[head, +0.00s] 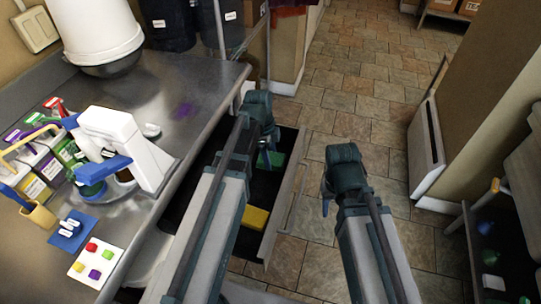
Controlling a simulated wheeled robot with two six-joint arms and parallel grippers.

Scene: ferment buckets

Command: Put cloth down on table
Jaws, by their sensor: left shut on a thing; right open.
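A green cloth-like piece (277,159) shows at my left gripper (267,157), over the far part of an open drawer. The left gripper is shut on it; the fingers and arm hide part of it, and I cannot tell if it touches the drawer floor. The steel table (185,82) is to the left of this gripper. My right gripper (327,200) is open and empty, over the floor right of the drawer.
The open drawer (288,195) holds a yellow piece (255,217). On the table are a white bucket (98,30), a white-and-blue device (125,145), coloured containers (45,160), a blue mat (72,232) and a card with coloured squares (95,262). The table's middle is fairly clear.

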